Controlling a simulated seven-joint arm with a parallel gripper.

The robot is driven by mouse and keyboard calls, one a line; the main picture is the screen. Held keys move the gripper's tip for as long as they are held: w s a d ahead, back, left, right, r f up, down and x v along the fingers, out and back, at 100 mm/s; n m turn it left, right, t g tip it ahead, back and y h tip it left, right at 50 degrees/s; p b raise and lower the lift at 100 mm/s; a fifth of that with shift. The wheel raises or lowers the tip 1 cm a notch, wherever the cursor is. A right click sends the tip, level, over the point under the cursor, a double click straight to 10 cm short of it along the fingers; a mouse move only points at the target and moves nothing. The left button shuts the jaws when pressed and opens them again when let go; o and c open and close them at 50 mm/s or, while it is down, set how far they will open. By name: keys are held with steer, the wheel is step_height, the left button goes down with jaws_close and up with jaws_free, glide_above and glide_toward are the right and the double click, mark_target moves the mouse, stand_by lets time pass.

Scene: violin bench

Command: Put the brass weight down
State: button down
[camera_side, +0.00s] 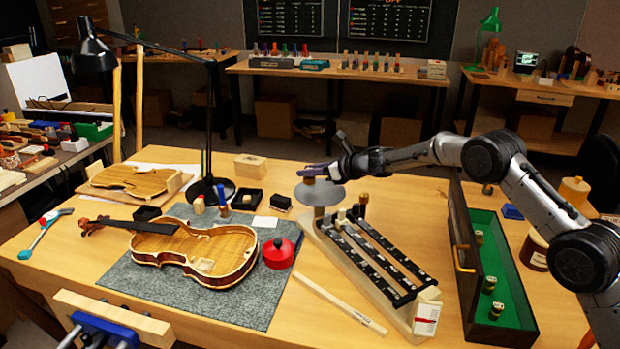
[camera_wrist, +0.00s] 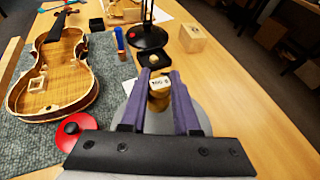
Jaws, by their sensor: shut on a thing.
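The brass weight (camera_wrist: 159,96), with a pale marked label on its upper face, sits between the purple fingers of my gripper (camera_wrist: 157,88) in the wrist view. My gripper (camera_side: 316,169) is shut on it, just above the round grey pan (camera_side: 326,194) of the balance in the side view. The pan (camera_wrist: 197,118) also shows beneath the fingers in the wrist view. In the side view the weight is small and mostly hidden by the fingers. I cannot tell whether its base touches the pan.
The balance has long dark rails (camera_side: 378,248) toward the front right. A green-lined case (camera_side: 507,268) holding several small weights stands right of it. A violin body (camera_side: 200,250) and a red round container (camera_side: 279,254) lie left on a grey mat (camera_side: 145,283). A lamp (camera_side: 212,188) stands behind.

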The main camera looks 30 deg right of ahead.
steer(key=shift+f, duration=1.05)
steer(key=c, duration=0.6)
jaws_free()
steer(key=shift+f, duration=0.2)
steer(key=shift+c, duration=0.2)
steer(key=shift+r, duration=0.15)
